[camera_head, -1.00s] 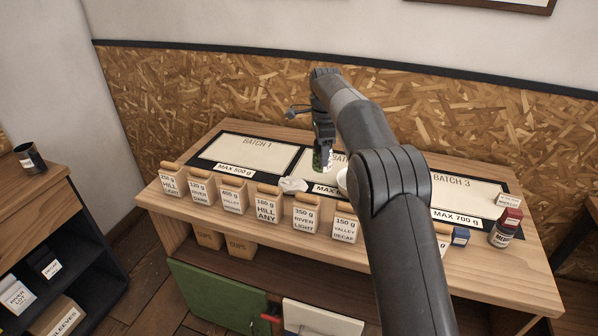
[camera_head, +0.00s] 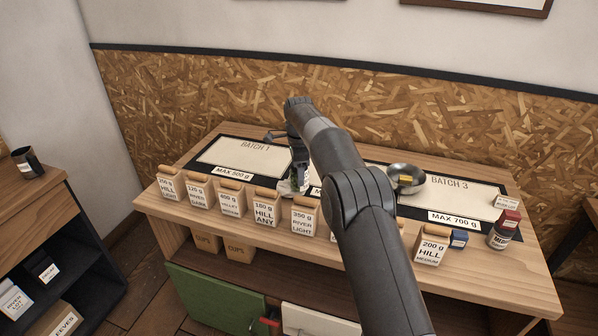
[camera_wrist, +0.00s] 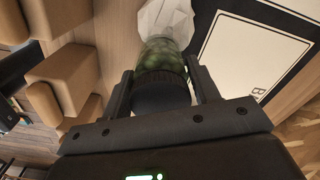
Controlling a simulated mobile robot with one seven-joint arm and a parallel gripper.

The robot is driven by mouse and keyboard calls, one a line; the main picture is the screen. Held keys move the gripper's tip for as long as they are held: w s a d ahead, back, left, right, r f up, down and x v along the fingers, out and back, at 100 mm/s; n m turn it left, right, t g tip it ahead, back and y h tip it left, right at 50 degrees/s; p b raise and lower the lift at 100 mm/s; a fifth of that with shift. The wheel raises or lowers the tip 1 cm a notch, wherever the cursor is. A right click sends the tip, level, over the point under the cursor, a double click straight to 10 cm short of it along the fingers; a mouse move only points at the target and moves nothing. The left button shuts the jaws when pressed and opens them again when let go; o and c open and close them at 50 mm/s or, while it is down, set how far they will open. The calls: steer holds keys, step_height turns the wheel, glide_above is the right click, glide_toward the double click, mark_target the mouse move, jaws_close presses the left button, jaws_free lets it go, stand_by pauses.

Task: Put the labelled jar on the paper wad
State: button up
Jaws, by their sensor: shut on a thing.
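My gripper (camera_head: 299,160) is shut on a green jar (camera_head: 301,176) with a dark lid. The jar also shows in the wrist view (camera_wrist: 161,54), its lid between the two fingers (camera_wrist: 160,85). The paper wad (camera_head: 286,188) is white and crumpled, near the front edge of the counter, right at the jar's lower end. In the wrist view the wad (camera_wrist: 165,18) shows just past the jar's far end. I cannot tell whether jar and wad touch. Part of the wad is hidden behind the jar.
A row of labelled bean bags (camera_head: 233,197) stands along the counter's front edge, close to the jar. The BATCH 1 mat (camera_head: 245,153) lies behind it, mostly clear. A red-capped jar (camera_head: 504,230) stands at right.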

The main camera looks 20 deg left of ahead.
steer(key=shift+f, duration=0.1)
steer(key=o, duration=1.1)
steer(key=shift+r, duration=3.8)
steer(key=shift+d+r, duration=0.1)
